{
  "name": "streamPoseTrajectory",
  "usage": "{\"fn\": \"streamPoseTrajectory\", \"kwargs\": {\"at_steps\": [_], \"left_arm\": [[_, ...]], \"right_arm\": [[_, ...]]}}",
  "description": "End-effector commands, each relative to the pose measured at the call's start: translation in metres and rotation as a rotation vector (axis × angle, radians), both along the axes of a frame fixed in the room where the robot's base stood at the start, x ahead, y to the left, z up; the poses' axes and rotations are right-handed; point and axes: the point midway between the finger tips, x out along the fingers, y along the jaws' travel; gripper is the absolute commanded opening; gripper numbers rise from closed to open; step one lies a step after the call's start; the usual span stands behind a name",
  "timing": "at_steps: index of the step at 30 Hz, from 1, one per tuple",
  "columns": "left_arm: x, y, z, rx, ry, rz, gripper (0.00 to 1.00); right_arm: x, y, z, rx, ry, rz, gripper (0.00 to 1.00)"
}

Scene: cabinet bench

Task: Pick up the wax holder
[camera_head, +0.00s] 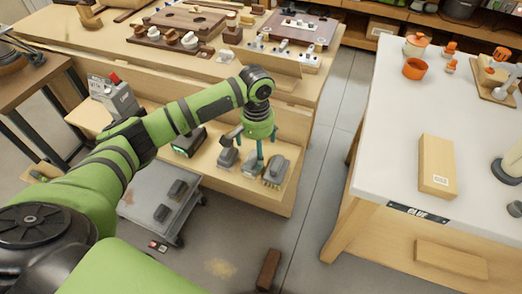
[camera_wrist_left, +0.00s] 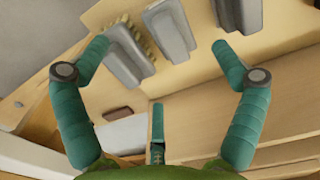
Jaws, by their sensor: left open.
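My left gripper (camera_head: 246,143) hangs open and empty over the lower shelf of the wooden cabinet bench. Its spread fingers also frame the left wrist view (camera_wrist_left: 160,73). Below and beside them on the shelf are grey block-like tools: one at the left (camera_head: 228,157), one in the middle (camera_head: 250,164), and a grey brush with tan bristles (camera_head: 276,171) at the right. In the left wrist view, the brush (camera_wrist_left: 127,52), the middle grey tool (camera_wrist_left: 168,28) and the third (camera_wrist_left: 240,14) lie beyond or between the fingertips. I cannot tell which is the wax holder. My right gripper is out of view.
A black device (camera_head: 189,142) with a green light lies left on the shelf. A bench top (camera_head: 150,58) with wooden trays is above. A grey cart (camera_head: 150,196) stands below. A white table (camera_head: 390,150) with a cardboard box (camera_head: 437,165) is right, across bare floor.

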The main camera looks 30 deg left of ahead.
Motion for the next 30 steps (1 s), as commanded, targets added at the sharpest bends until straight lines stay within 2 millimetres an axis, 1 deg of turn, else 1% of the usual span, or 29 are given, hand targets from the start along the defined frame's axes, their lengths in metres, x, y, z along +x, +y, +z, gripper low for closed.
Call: {"fn": "streamPoseTrajectory", "kwargs": {"at_steps": [5, 8, 12, 14, 18, 22, 26, 29, 30], "left_arm": [[-0.001, 0.0, -0.015, 0.002, 0.003, -0.001, 0.95], [0.0, 0.001, -0.025, 0.001, 0.002, 0.0, 0.95], [-0.001, 0.005, -0.046, 0.001, 0.003, 0.001, 0.95], [-0.001, 0.006, -0.056, 0.001, 0.003, 0.0, 0.95], [0.0, 0.006, -0.069, 0.0, 0.001, -0.001, 0.95], [0.0, 0.006, -0.072, 0.0, 0.0, -0.002, 0.95], [0.0, 0.006, -0.071, 0.0, 0.0, -0.001, 0.95], [0.0, 0.006, -0.071, 0.0, 0.0, -0.001, 0.59], [0.0, 0.006, -0.071, 0.0, 0.0, -0.001, 0.43]], "right_arm": [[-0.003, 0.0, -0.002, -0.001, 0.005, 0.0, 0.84], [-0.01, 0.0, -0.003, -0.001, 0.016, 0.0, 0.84], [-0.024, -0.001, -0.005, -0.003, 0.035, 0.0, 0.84], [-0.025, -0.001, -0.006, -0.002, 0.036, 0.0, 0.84], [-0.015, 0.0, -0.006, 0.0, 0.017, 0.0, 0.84], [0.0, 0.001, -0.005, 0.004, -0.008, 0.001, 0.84], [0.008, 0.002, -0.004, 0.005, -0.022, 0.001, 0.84], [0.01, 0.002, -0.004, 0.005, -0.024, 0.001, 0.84], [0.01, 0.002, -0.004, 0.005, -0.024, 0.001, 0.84]]}}
